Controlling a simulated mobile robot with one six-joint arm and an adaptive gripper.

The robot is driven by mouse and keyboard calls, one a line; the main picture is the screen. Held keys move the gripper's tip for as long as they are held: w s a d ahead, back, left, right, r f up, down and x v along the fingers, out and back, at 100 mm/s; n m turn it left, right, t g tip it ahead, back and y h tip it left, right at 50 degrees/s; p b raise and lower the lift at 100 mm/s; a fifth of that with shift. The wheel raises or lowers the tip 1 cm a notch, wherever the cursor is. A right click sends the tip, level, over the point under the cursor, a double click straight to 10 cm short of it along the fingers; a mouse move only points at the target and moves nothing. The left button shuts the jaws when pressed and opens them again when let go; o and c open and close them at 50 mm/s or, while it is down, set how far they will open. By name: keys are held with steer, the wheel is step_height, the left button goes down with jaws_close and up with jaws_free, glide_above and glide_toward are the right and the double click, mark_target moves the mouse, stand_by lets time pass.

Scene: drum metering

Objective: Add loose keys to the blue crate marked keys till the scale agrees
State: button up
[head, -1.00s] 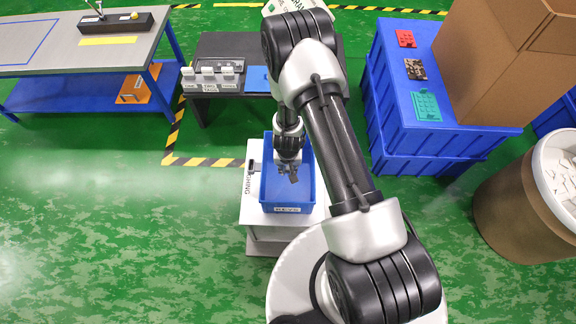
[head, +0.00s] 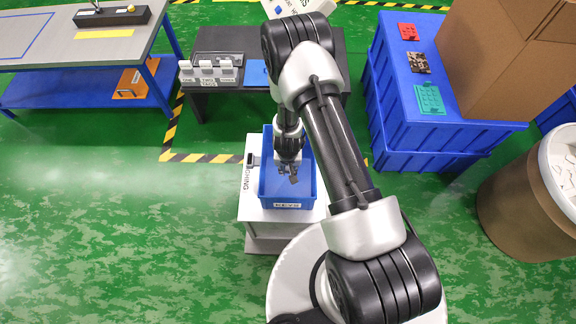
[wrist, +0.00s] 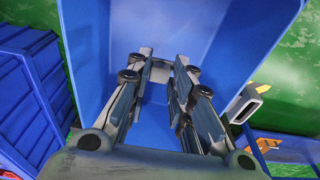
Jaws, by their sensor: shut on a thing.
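The blue crate (head: 308,188) marked "KEYS" stands on the white weighing stand (head: 247,208). Its blue inner walls fill much of the wrist view (wrist: 225,25). My gripper (head: 288,173) points down inside the crate's opening. In the wrist view its two fingers (wrist: 163,65) sit a little apart over the crate, closed on a small grey piece (wrist: 160,72), presumably a key, partly hidden by the fingers. The scale's small display (head: 253,160) is at the crate's left side; its reading is not legible. No loose keys can be made out on the crate floor.
A dark table (head: 235,96) behind holds labelled grey blocks (head: 207,70) and a blue plate. Stacked blue crates (head: 430,135) at right carry red, dark and teal pieces, beside a cardboard box (head: 510,50). A brown drum (head: 515,205) with pale contents stands far right. A workbench (head: 150,50) is at left.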

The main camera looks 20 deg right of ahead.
steer(key=shift+f+b, duration=0.3)
steer(key=shift+f, duration=3.25)
steer(key=shift+f, duration=0.1)
steer(key=o, duration=0.8)
